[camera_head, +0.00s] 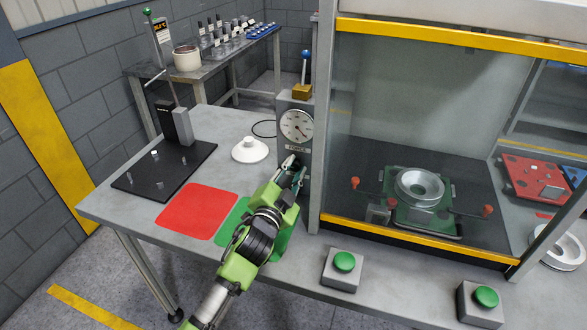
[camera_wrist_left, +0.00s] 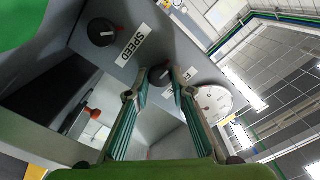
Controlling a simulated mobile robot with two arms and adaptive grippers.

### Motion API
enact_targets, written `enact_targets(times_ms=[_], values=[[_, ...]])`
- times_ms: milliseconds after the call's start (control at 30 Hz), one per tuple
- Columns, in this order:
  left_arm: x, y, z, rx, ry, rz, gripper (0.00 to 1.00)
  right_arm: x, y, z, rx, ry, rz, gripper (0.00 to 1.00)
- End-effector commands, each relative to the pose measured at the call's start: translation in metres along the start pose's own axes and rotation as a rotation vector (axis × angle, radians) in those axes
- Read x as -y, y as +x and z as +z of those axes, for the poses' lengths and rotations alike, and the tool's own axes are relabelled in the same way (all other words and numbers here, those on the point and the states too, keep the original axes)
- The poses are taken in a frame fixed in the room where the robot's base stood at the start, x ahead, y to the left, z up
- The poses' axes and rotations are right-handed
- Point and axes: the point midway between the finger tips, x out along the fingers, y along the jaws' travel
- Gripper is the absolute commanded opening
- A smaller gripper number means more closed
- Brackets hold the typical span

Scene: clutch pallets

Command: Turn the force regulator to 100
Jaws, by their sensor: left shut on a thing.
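The force regulator is a dark round knob (camera_wrist_left: 160,76) on the grey control box (camera_head: 305,160), beside a label that starts with F and is partly covered. My left gripper (camera_head: 296,166) reaches the front of this box, below the round white dial gauge (camera_head: 297,125). In the left wrist view its two fingers (camera_wrist_left: 159,82) sit on either side of the knob and are shut on it. The gauge also shows in the wrist view (camera_wrist_left: 214,101); its reading is too small to tell. A second dark knob (camera_wrist_left: 102,31), labelled SPEED, is apart from the fingers. My right gripper is not in view.
A glass-fronted press enclosure (camera_head: 420,120) with a yellow lower edge stands right of the box. Green buttons (camera_head: 344,262) sit on the table front. A red mat (camera_head: 197,211), a white cone part (camera_head: 250,150) and a black plate (camera_head: 165,168) lie left.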

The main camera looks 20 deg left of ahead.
Motion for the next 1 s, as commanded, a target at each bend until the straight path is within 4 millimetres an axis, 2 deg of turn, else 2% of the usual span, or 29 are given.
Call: enact_targets(times_ms=[333,367,400,767,867,1000], values=[[0.0,0.0,0.0,0.0,0.002,0.0,0.0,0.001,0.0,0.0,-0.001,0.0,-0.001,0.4],[0.0,0.0,0.0,0.0,0.002,0.0,0.27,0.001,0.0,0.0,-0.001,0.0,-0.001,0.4],[0.0,0.0,0.0,0.0,0.002,0.0,0.37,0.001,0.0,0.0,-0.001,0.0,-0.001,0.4],[0.0,-0.001,0.0,0.0,0.001,0.0,0.38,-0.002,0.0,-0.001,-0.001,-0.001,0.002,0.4],[-0.001,-0.009,0.001,0.0,0.001,0.001,0.38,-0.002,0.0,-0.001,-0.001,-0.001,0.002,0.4],[-0.001,-0.033,0.001,0.001,0.001,0.001,0.38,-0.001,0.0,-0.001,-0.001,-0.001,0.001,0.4]])
